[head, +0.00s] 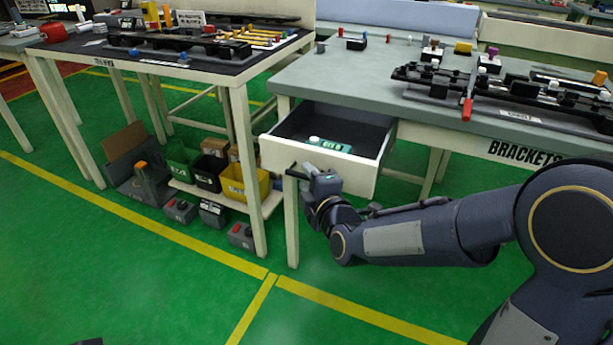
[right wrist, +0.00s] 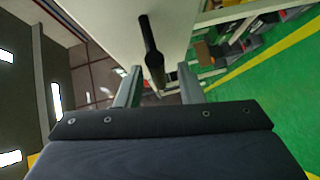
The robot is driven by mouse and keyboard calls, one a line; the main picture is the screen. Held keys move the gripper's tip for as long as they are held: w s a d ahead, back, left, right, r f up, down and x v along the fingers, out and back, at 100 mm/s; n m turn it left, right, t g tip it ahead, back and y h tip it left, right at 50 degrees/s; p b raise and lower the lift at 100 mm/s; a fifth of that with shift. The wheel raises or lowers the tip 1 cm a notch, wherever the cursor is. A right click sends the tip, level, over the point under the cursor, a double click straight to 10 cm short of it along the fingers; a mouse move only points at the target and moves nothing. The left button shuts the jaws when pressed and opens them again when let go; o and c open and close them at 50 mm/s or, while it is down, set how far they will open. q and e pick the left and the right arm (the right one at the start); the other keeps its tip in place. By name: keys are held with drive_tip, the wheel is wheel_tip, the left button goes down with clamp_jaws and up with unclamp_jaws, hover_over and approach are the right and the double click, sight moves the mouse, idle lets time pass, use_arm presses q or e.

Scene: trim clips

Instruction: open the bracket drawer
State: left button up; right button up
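The bracket drawer (head: 352,176) stands pulled out from under the table labelled BRACKETS, and its dark inside shows in the head view. A green and white item (head: 329,145) lies in it. My right gripper (head: 306,173) is at the drawer's front, near its left side. In the right wrist view the black bar handle (right wrist: 150,45) sticks out from the pale drawer front (right wrist: 115,30). It lies between the two spread fingers of the right gripper (right wrist: 158,86), with a gap on each side. My left gripper is not in view.
The bracket table (head: 350,72) carries a dark fixture (head: 510,88) and small parts. Another table (head: 200,70) stands at the left, with a low shelf of green, black and yellow bins (head: 238,184) beneath. Grey boxes lie on the floor nearby. The green floor in front is open.

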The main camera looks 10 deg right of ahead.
drive_tip(key=f+p+v, duration=0.1)
drive_tip(key=v, duration=0.5)
drive_tip(key=shift+s+r, duration=0.3)
drive_tip(key=shift+r, duration=0.2)
drive_tip(key=shift+d, duration=0.1)
drive_tip(key=s+d+f+m+g, duration=0.2)
drive_tip(key=s+d+m+g, duration=0.25)
drive_tip(key=s+m, duration=0.6)
drive_tip(key=s+d+f+m+g, duration=0.2)
drive_tip(key=s+d+m+g, duration=0.25)
drive_tip(key=s+m, duration=0.6)
wheel_tip(320, 180, up, 24)
drive_tip(key=s+g+p, duration=0.1)
drive_tip(key=s+p, duration=0.1)
drive_tip(key=p, duration=2.3)
drive_tip(key=shift+s+a+n+y, duration=0.2)
drive_tip(key=shift+s+n+y, duration=0.1)
